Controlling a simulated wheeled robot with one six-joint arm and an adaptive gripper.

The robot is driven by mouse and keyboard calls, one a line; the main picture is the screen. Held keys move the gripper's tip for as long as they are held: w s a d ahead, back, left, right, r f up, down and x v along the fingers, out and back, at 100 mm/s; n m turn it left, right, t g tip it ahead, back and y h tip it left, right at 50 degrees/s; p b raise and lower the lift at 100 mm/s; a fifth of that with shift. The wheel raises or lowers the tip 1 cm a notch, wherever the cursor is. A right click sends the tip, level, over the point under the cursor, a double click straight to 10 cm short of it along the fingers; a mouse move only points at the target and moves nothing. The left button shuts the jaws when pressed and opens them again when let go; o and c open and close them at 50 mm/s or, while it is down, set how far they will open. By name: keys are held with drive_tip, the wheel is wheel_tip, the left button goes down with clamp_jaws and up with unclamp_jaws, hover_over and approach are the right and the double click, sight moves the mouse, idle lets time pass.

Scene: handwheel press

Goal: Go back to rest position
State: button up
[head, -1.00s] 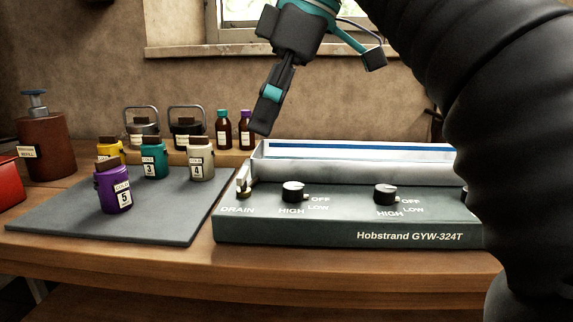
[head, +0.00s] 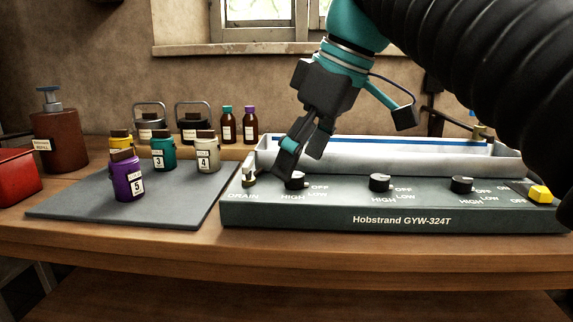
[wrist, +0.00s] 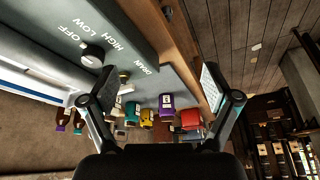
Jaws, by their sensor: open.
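My gripper (head: 302,160) is open and empty in the head view. Its fingers point down and left, in front of or over the left end of the grey Hobstrand machine (head: 400,217). One finger overlaps the leftmost black knob (head: 296,181) in the picture; I cannot tell from this view whether they touch. In the wrist view the two fingers (wrist: 165,90) stand wide apart with nothing between them. There the leftmost knob (wrist: 92,56) shows clear of the fingers, to their left.
A dark mat (head: 75,203) left of the machine bears numbered jars, among them a purple jar (head: 127,180). Two brown bottles (head: 250,126) stand behind. A yellow button (head: 540,194) sits at the machine's right end. A red-brown dispenser (head: 58,140) stands at the far left.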

drive_tip(key=s+d+f+m, duration=0.1)
drive_tip(key=d+f+m, duration=0.1)
drive_tip(key=f, duration=0.2)
drive_tip(key=s+d+f+m+t+h, duration=0.1)
drive_tip(key=d+f+m, duration=0.1)
drive_tip(key=f, duration=0.3)
drive_tip(key=s+d+f+m+t, duration=0.1)
drive_tip(key=d+f+m, duration=0.1)
drive_tip(key=d+f, duration=0.1)
drive_tip(key=shift+s+d+f+m+h, duration=0.1)
drive_tip(key=shift+d+f+m+h, duration=0.1)
drive_tip(key=shift+f, duration=0.2)
drive_tip(key=shift+d+f+m+h, duration=0.1)
drive_tip(key=shift+f+m+h, duration=0.1)
drive_tip(key=shift+f, duration=0.15)
drive_tip(key=s+d+f+m+h, duration=0.1)
drive_tip(key=s+d+f+m, duration=0.1)
drive_tip(key=f, duration=0.6)
drive_tip(key=s+d+f+m+t+h, duration=0.1)
drive_tip(key=s+d+f+m, duration=0.2)
drive_tip(key=f, duration=0.5)
drive_tip(key=shift+s+d+t, duration=0.3)
drive_tip(key=shift+s+d, duration=0.25)
drive_tip(key=shift+s, duration=0.1)
drive_tip(key=shift+f, duration=0.1)
